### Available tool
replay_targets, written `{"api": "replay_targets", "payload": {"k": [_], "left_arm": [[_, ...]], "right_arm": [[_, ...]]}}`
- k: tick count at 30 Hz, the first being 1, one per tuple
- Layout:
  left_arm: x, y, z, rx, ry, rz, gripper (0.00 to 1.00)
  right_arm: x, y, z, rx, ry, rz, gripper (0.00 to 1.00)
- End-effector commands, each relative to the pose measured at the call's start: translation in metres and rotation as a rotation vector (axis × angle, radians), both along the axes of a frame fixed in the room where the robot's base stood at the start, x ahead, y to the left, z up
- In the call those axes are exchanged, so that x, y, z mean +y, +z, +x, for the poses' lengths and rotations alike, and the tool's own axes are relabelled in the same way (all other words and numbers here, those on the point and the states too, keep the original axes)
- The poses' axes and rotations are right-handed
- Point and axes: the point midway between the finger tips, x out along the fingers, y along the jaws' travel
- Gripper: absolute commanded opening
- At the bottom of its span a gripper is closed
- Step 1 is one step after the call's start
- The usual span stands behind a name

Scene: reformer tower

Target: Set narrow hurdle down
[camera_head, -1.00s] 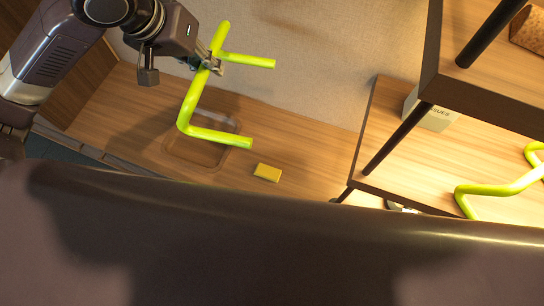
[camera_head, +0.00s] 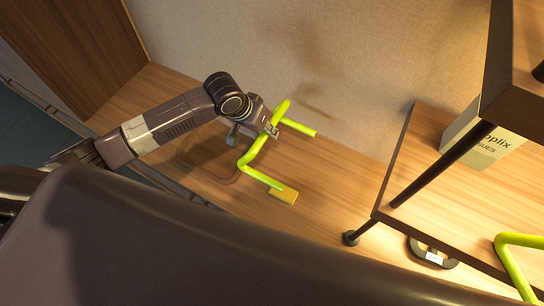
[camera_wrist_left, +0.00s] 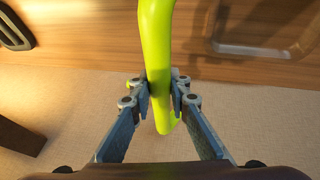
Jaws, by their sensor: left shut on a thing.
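The narrow hurdle (camera_head: 247,158) is a bright yellow-green bent tube. My left gripper (camera_head: 270,130) is shut on its upper bar, near the wall side of the wooden surface. In the left wrist view the hurdle's tube (camera_wrist_left: 156,50) runs between the two fingers of the left gripper (camera_wrist_left: 160,98). One lower end of the hurdle appears over or beside a yellow block (camera_head: 284,196); whether they touch I cannot tell. My right gripper is out of view.
A wooden shelf unit (camera_head: 425,190) stands at right, with a tissue box (camera_head: 484,138), a dark-rimmed device (camera_head: 433,254) and another yellow-green tube (camera_head: 512,262). A beige wall (camera_head: 340,60) closes the back. The wooden surface (camera_head: 325,200) is clear between block and shelf.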

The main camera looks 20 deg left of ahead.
Motion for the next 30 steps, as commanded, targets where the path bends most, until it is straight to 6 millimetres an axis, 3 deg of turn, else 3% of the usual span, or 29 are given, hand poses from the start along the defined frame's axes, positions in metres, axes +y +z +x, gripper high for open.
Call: {"api": "replay_targets", "payload": {"k": [3, 9, 23, 30], "left_arm": [[-0.001, -0.034, 0.000, 0.003, 0.003, -0.002, 0.00], [-0.001, -0.080, 0.000, 0.002, 0.001, -0.001, 0.00], [-0.001, -0.133, 0.001, 0.000, 0.002, -0.003, 0.00], [-0.001, -0.136, 0.001, -0.003, 0.001, -0.003, 0.00]], "right_arm": [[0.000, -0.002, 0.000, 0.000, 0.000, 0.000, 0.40], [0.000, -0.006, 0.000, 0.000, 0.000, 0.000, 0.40], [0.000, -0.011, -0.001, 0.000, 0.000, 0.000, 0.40], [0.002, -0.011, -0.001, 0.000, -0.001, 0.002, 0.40]]}}
